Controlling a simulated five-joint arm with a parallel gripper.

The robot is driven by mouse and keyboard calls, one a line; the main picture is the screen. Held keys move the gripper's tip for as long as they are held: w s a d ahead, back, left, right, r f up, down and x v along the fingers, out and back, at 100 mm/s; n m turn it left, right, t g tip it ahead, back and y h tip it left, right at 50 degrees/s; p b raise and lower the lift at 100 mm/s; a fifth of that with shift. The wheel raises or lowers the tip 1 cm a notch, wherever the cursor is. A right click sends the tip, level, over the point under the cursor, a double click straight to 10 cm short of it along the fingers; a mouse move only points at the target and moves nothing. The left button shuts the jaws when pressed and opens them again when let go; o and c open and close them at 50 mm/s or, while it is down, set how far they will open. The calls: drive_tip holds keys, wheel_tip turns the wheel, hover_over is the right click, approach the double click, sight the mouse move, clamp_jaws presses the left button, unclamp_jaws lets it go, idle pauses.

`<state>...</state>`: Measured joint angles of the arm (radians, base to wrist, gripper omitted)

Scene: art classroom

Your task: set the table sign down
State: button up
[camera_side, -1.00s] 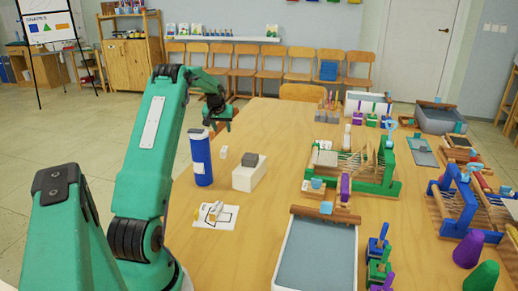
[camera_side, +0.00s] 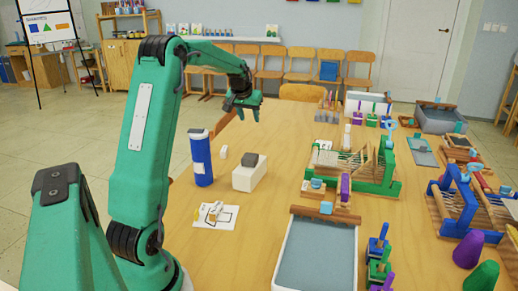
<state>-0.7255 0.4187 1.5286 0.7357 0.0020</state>
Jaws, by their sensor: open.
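My gripper (camera_side: 248,115) is open and empty, held in the air above the far left part of the table, well above the things on it. No piece is plainly readable as the table sign. A small white and yellow piece (camera_side: 215,209) is on a white card with a black outline (camera_side: 228,221) near the table's left edge; whether it stands or lies is too small to tell. Another small white piece (camera_side: 223,152) stands farther back, beside the blue cylinder. My gripper is apart from both.
A grey tray (camera_side: 318,250) lies in front; weaving frames and pegs crowd the right.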

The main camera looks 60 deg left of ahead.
drive_tip(key=s+d+r+m+t+h, duration=0.1)
drive_tip(key=s+d+r+m, duration=0.2)
drive_tip(key=d, duration=0.9)
drive_tip(key=s+d+r+m, duration=0.1)
drive_tip(key=s+d+r, duration=0.3)
drive_tip(key=d, duration=0.8)
drive_tip(key=s+d+f+m+h, duration=0.2)
drive_tip(key=s+d+f+m, duration=0.1)
drive_tip(key=s+d, duration=1.1)
drive_tip(key=shift+d+m+t, duration=0.25)
drive_tip(key=shift+m+t, duration=0.15)
drive_tip(key=shift+m, duration=0.2)
drive_tip(key=shift+f, duration=0.1)
